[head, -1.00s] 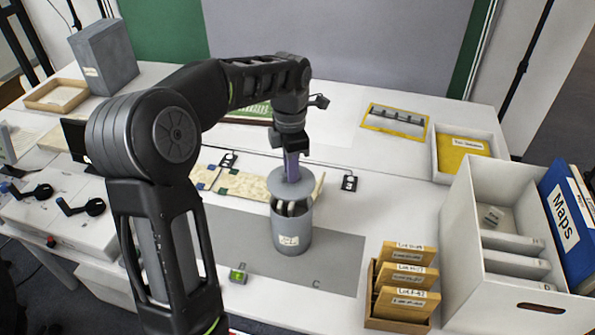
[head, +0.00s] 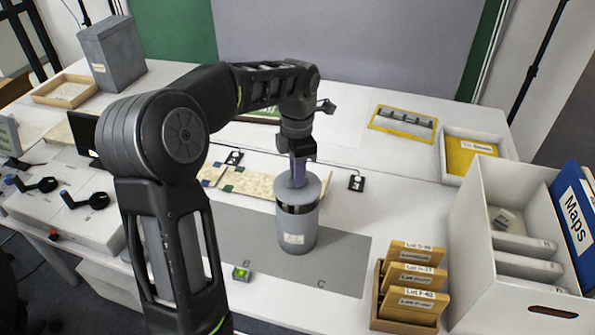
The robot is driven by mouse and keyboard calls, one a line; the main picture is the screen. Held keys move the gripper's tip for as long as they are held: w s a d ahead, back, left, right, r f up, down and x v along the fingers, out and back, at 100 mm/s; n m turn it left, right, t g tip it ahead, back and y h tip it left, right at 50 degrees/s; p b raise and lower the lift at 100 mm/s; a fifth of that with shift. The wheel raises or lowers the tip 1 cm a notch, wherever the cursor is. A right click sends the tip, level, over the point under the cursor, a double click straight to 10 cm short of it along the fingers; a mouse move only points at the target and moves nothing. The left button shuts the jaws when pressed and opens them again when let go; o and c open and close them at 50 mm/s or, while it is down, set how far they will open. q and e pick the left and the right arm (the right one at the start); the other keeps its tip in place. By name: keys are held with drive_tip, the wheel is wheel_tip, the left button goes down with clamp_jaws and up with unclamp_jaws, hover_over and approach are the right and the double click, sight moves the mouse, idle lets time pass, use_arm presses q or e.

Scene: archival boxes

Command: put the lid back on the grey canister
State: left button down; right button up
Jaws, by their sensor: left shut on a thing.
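The grey canister (head: 296,233) stands upright on the grey mat (head: 348,250), with a pale label on its front. The round grey lid (head: 313,190) is over the canister's mouth, roughly level. A dark gap with a bit of the contents shows between the lid and the rim, mostly at the front. My left gripper (head: 298,174) points down from above and is shut on the lid at its middle. The fingers hide the exact grip. My right gripper is not in view.
A wooden box of lot envelopes (head: 408,288) and a white box with folders (head: 478,230) stand to the right. A small green-topped item (head: 241,273) lies left of the canister. A patterned strip (head: 250,183) lies behind it. The mat's right part is clear.

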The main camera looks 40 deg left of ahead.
use_arm(q)
drive_tip(key=shift+f+b, duration=0.85)
drive_tip(key=shift+f, duration=0.7)
drive_tip(key=shift+f, duration=0.15)
idle(0.6)
idle(0.7)
drive_tip(key=c, duration=1.4)
unclamp_jaws()
drive_tip(key=shift+o, duration=0.3)
drive_tip(key=o, duration=0.4)
drive_tip(key=shift+o, duration=0.2)
